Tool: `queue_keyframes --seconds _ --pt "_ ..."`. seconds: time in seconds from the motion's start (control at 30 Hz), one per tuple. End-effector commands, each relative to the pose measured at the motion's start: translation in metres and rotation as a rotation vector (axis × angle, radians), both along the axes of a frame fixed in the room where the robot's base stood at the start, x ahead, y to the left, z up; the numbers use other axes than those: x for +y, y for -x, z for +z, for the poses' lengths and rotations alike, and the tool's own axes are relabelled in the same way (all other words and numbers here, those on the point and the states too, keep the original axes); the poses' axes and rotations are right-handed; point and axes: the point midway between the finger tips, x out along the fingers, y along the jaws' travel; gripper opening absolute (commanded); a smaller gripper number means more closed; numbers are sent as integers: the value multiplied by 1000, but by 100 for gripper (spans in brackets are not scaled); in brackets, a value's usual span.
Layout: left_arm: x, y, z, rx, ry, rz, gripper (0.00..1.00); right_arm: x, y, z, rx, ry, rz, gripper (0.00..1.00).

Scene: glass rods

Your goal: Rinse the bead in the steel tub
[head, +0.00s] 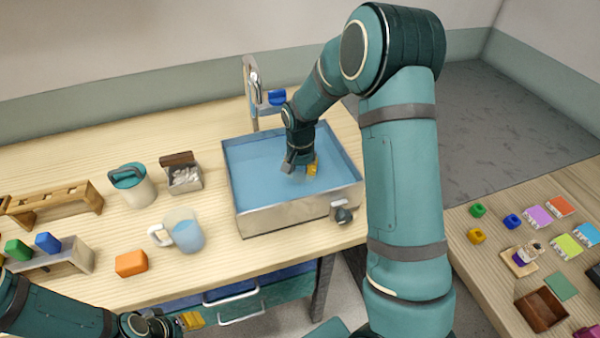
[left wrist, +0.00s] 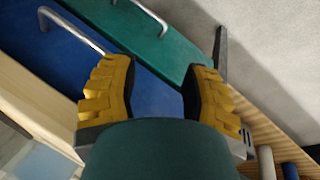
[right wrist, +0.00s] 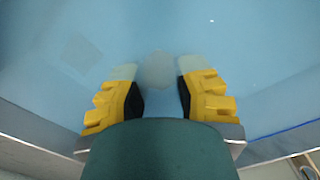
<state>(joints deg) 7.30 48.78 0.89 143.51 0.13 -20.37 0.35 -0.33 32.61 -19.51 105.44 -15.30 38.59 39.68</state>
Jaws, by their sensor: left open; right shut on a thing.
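The steel tub (head: 298,212) stands on the wooden worktop and is filled with blue water (head: 262,162). My right gripper (head: 300,168) reaches down into the tub. In the right wrist view my right gripper (right wrist: 158,75) has its fingertips under the water, closed to a narrow gap on a pale, blurred thing (right wrist: 158,72), which I take to be the bead. Its outline is not clear, and the head view hides it. My left gripper (left wrist: 158,78) is open and empty in the left wrist view, low in front of the drawers, far from the tub.
A tap (head: 252,95) rises behind the tub, and a knob (head: 344,215) sits at its front right. A water jug (head: 184,232), a lidded pot (head: 133,190), a small box (head: 184,178) and an orange block (head: 131,263) stand left of it. A second table (head: 505,285) is at right.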

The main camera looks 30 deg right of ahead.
Motion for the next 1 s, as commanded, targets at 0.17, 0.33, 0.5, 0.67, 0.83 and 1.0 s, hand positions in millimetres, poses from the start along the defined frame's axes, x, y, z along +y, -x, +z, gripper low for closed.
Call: queue_keyframes --seconds 0.17,0.33,0.5,0.67,0.83,1.0 --pt "1 -4 16 -10 -2 7 47 0 0 21 -1 0 0 0" --pt "1 -8 27 -19 -4 14 47 0 0 36 -1 0 0 0" --pt "2 -12 38 -27 -6 21 47 0 0 51 -1 0 0 0" --pt "3 -15 48 -34 -8 26 47 0 0 66 -1 0 0 0" --pt "3 -17 60 -39 -8 30 47 0 0 81 -1 0 0 0" --pt "4 -17 73 -40 -5 30 47 0 0 96 -1 1 0 0"
